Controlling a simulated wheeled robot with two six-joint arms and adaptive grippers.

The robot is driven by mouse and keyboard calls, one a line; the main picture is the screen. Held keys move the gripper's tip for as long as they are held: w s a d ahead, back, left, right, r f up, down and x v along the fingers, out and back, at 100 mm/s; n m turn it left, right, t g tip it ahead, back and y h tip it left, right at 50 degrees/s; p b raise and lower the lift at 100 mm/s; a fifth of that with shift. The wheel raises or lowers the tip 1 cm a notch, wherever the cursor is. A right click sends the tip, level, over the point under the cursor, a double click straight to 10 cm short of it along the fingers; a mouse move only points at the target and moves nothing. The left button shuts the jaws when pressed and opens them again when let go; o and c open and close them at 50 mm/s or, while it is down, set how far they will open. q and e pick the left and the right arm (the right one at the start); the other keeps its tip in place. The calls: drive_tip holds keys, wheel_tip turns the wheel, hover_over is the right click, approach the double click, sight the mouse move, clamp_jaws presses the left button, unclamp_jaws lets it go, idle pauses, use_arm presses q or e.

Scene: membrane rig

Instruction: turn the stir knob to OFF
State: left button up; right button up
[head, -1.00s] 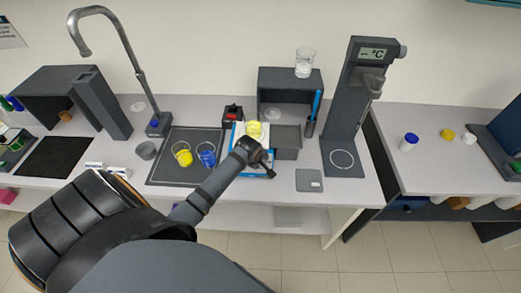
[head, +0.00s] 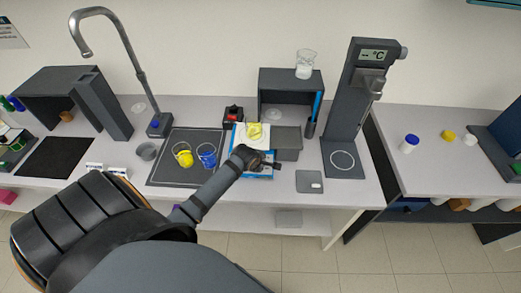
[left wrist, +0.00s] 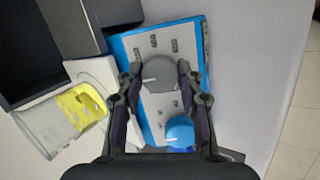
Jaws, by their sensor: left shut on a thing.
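The stirrer has a grey front panel with a blue border (left wrist: 122,45). The panel carries a round grey knob (left wrist: 159,74) and a blue knob (left wrist: 180,131). A pale pointer line on the grey knob points left in the left wrist view. My left gripper (left wrist: 160,72) is shut on the grey knob, one finger on each side. In the head view my left gripper (head: 266,161) reaches the front of the stirrer and hides the knobs. My right gripper is not in view.
A glass with yellow contents (head: 253,132) is on the stirrer's white top. A grey box (head: 288,141) stands right beside it. A tall stand with a display (head: 345,115) is to the right.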

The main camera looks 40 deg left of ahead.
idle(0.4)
use_arm(q)
drive_tip(key=o, duration=1.2)
drive_tip(key=shift+s+r, duration=0.1)
drive_tip(key=v, duration=1.1)
drive_tip(key=shift+s+d+r, duration=0.1)
drive_tip(key=shift+s+r, duration=0.1)
drive_tip(key=shift+r, duration=0.1)
drive_tip(key=shift+s, duration=0.1)
